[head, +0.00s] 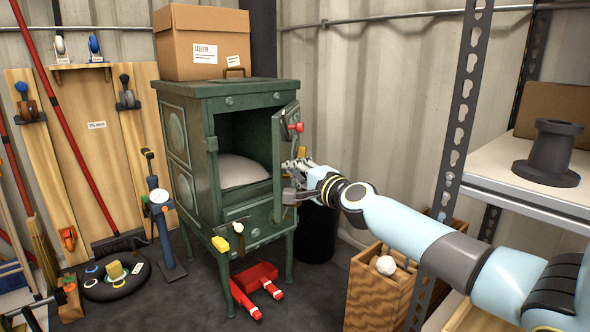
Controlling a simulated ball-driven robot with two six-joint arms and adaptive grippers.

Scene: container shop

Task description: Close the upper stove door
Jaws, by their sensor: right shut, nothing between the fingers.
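The green stove (188,150) stands in the middle left on thin legs. Its upper door (283,148) is swung open at the right side of the opening and shows narrow, with a red knob (296,128) on it. The opening shows a pale rounded heap (238,170) inside. My right gripper (294,170) is shut and empty, at the lower part of the open door. I cannot tell whether it touches the door. My left gripper is not in view.
A cardboard box (202,42) sits on the stove. A black bin (318,232) and wooden crate (375,292) stand to the right. A metal shelf (530,182) rises at the far right. Boards and brooms lean at the left.

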